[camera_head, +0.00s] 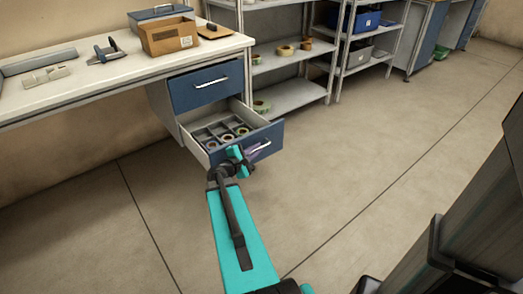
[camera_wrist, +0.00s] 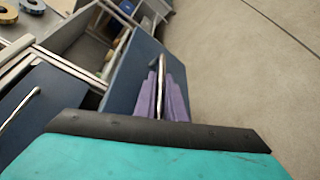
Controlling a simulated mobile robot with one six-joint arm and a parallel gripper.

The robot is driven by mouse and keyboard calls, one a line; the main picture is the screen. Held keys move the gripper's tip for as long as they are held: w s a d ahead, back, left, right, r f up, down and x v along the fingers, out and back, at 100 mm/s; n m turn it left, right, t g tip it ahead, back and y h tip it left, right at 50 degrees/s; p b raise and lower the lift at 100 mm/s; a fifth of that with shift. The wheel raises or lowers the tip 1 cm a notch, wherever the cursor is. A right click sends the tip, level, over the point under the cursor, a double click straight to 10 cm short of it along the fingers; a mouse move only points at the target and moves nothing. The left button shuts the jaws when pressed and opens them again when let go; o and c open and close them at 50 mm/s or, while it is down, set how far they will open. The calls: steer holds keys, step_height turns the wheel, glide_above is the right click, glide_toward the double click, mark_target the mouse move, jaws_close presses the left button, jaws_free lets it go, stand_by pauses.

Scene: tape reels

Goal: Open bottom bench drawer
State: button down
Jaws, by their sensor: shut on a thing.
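The bottom bench drawer (camera_head: 268,135) has a blue front and stands pulled out from the bench in the head view. Its inside shows a grey divided tray (camera_head: 215,133) with several tape rolls in the compartments. My gripper (camera_head: 255,151) is at the drawer front, with its purple fingers shut on the silver bar handle (camera_head: 264,146). In the wrist view, the purple fingers (camera_wrist: 171,98) lie on both sides of the handle (camera_wrist: 161,85), against the blue drawer front (camera_wrist: 130,75). The far part of the drawer's inside is partly hidden under the bench.
The top drawer (camera_head: 205,92) above is shut. The bench top (camera_head: 110,78) carries a cardboard box (camera_head: 168,36) and tape dispensers. Shelves (camera_head: 290,95) with tape rolls stand to the right. The floor in front is clear.

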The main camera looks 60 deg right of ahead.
steer(key=shift+w+a, duration=0.15)
steer(key=shift+w, duration=0.1)
steer(key=c, duration=2.1)
jaws_free()
steer(key=shift+s, duration=0.15)
steer(key=p+v, duration=1)
steer(key=v, duration=0.3)
steer(key=shift+a+r, duration=0.15)
steer(key=shift+a, duration=0.15)
